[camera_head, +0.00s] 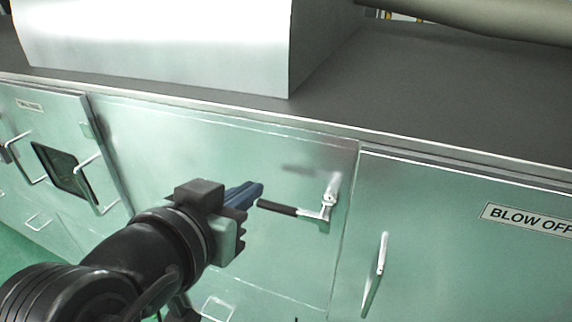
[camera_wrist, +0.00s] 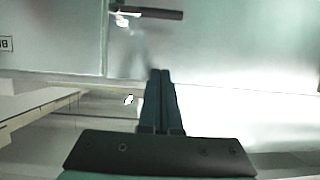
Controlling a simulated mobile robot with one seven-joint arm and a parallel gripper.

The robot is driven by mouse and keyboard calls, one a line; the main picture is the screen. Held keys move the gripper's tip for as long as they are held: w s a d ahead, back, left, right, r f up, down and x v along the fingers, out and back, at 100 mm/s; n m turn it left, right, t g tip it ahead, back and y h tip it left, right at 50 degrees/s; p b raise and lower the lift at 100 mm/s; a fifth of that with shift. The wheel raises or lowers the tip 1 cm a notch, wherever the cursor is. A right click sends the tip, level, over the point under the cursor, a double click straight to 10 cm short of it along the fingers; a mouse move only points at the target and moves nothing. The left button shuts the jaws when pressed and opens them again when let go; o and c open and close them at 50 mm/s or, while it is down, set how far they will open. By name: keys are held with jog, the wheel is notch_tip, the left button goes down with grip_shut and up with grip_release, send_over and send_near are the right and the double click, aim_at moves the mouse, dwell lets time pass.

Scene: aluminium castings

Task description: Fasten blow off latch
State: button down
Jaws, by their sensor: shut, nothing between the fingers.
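The latch (camera_head: 328,200) is a silver lever on a pivot plate near the right edge of a pale green panel. Its black grip (camera_head: 277,208) points left, roughly level; it also shows at the top of the wrist view (camera_wrist: 160,13). The door to the right bears the BLOW OFF label (camera_head: 528,218); part of that label shows at the wrist view's left edge. My gripper (camera_head: 258,188) is shut and empty, its blue-grey fingertips just left of and above the grip in the head view. In the wrist view the fingertips (camera_wrist: 160,74) appear apart from the grip.
The labelled door has a silver pull handle (camera_head: 377,270) and looks nearly flush with its frame; I cannot tell if it is fully closed. A dark worktop (camera_head: 430,90) overhangs the panels and carries a large white box (camera_head: 160,45). More handled doors stand at left.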

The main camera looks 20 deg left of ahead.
jog(key=shift+s+r+g+p, duration=0.3)
jog(key=shift+s+r+p, duration=0.05)
jog(key=shift+p, duration=0.3)
jog(key=shift+f, duration=0.1)
jog(key=shift+w, duration=0.1)
jog(key=p, duration=0.2)
send_over(295, 211)
jog(key=s+a, duration=0.1)
jog(key=a, duration=0.2)
notch_tip(295, 211, down, 4)
jog(key=shift+s+a+f+p, duration=0.1)
jog(key=shift+f+p, duration=0.3)
jog(key=shift+f, duration=0.65)
jog(key=shift+s+a+f+p, duration=0.1)
jog(key=shift+f+p, duration=0.25)
jog(key=shift+f, duration=0.7)
